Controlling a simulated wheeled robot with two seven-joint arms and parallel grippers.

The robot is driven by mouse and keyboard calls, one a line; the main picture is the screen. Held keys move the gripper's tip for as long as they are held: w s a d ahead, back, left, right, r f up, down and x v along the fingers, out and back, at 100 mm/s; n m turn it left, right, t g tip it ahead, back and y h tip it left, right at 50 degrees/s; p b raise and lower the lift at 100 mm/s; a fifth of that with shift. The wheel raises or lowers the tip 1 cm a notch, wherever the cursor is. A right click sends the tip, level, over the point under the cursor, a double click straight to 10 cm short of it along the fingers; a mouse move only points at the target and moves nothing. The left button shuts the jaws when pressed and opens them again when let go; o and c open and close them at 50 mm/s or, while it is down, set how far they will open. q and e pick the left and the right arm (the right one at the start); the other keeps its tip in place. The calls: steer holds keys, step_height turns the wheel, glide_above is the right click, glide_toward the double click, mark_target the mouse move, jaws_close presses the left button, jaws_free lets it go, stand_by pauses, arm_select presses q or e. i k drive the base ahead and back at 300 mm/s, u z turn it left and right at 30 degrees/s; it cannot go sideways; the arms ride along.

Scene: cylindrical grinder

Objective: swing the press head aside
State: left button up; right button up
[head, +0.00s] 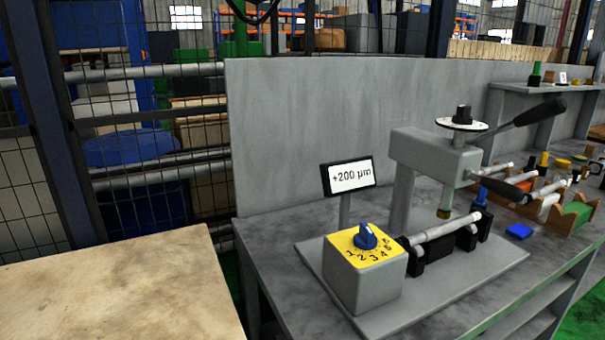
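The press head (435,153) is a grey block on top of a grey column (402,200), reaching out to the right over the fixture. A white dial with a black knob (463,117) sits on top of it. One black-handled lever (540,111) slants up to the right, and a second black handle (502,188) slants down to the right. A ram with a brass-coloured tip (444,212) points down over a metal shaft (444,228) lying on black supports (466,238). I cannot tell whether tip and shaft touch. Neither of my grippers is in view.
A grey box with a yellow dial face and blue knob (366,237) stands left of the shaft. A display (349,177) behind it reads +200 µm. A bare tan tabletop (120,290) is at left.

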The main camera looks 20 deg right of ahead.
mark_target(432, 155)
steer(key=k, duration=0.5)
steer(key=z, duration=1.15)
steer(key=i, duration=0.45)
steer(key=u, duration=2.4)
steer(key=k, duration=0.85)
steer(key=z, duration=1.25)
